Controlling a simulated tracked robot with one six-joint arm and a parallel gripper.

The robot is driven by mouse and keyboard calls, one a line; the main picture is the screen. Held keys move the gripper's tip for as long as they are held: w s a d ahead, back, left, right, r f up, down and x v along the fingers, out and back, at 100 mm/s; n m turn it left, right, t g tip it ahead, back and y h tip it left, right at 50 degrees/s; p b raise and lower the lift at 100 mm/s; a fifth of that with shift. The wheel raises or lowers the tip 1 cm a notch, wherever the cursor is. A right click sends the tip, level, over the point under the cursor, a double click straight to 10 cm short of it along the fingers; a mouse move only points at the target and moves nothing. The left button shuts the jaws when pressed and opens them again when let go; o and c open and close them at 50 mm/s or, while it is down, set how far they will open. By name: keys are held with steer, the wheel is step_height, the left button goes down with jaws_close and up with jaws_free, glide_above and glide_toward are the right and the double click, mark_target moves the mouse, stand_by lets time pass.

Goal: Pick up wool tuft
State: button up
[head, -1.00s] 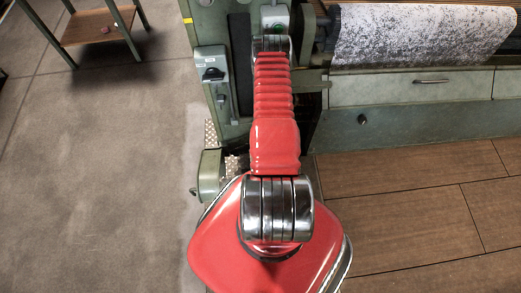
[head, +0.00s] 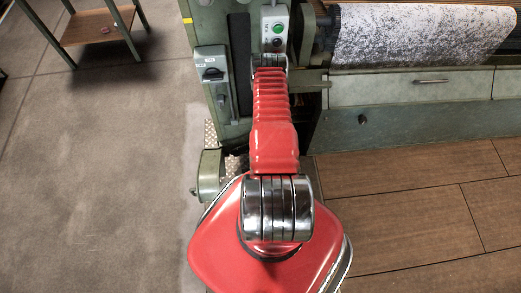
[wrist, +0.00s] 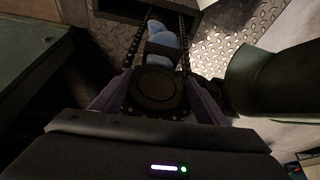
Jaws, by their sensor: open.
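A pale blue, lumpy tuft (wrist: 163,38), which looks like the wool tuft, shows in the wrist view near the top middle. It lies between the two dark, dotted fingers of my gripper (wrist: 165,22), in line with the gap. The fingers stand apart on either side of it, and my gripper is open. I cannot tell whether either finger touches the tuft. In the head view, the gripper and the tuft are hidden behind my red arm and the machine.
Patterned metal plate (wrist: 215,45) shows around the tuft. A dark green rounded part (wrist: 270,85) stands close on the right in the wrist view. The green machine (head: 210,30) with its control box (head: 275,30) rises beside my arm. Open concrete floor (head: 110,180) lies left.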

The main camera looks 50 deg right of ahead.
steer(key=shift+x, duration=1.3)
steer(key=shift+x, duration=2.55)
steer(key=shift+c, duration=0.7)
steer(key=c, duration=1)
steer(key=shift+o, duration=0.2)
step_height(320, 180, up, 10)
